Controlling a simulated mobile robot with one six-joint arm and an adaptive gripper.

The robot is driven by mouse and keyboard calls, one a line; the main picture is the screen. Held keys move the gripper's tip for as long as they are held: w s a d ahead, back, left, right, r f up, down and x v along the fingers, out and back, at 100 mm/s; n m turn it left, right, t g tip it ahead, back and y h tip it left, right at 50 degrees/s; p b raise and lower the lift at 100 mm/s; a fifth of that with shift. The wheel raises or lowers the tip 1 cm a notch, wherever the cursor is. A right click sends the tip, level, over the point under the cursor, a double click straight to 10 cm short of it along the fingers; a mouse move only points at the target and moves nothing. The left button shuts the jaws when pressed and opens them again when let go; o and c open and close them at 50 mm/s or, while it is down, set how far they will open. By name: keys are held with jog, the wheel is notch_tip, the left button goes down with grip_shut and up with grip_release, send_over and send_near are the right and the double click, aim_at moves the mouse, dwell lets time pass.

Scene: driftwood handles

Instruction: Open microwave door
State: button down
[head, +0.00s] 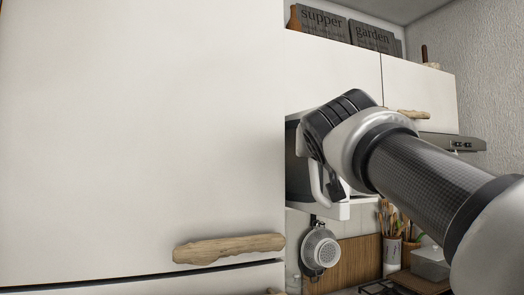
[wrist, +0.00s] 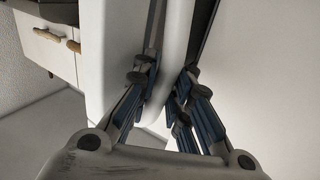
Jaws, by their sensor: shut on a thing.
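The microwave (head: 338,211) is white with a dark front and hangs beneath the wall cabinets, right of the large white door in the head view. Its white door handle (head: 315,184) is a bent vertical bar on the front. In the wrist view the handle (wrist: 178,45) runs down between the fingers. My gripper (wrist: 167,92) is shut on the handle, with blue-padded fingers on either side of it. In the head view my gripper (head: 326,178) is partly hidden by its own body and my arm, which also cover much of the microwave. I cannot tell whether the door is ajar.
A large white cabinet door (head: 130,120) with a driftwood handle (head: 228,248) fills the left, close by. A metal strainer (head: 320,249) hangs below the microwave. Utensils (head: 390,218) stand in a holder at the lower right. Wall cabinets (head: 418,88) are above.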

jog(key=shift+d+f, duration=0.2)
jog(key=shift+f, duration=0.05)
jog(key=c, duration=2.1)
grip_release()
jog(key=shift+o, duration=1.4)
jog(key=shift+s+r, duration=0.2)
jog(key=shift+s, duration=0.2)
jog(key=shift+w, duration=0.1)
jog(key=s+a, duration=0.1)
jog(key=s, duration=1.1)
jog(key=shift+a, duration=0.4)
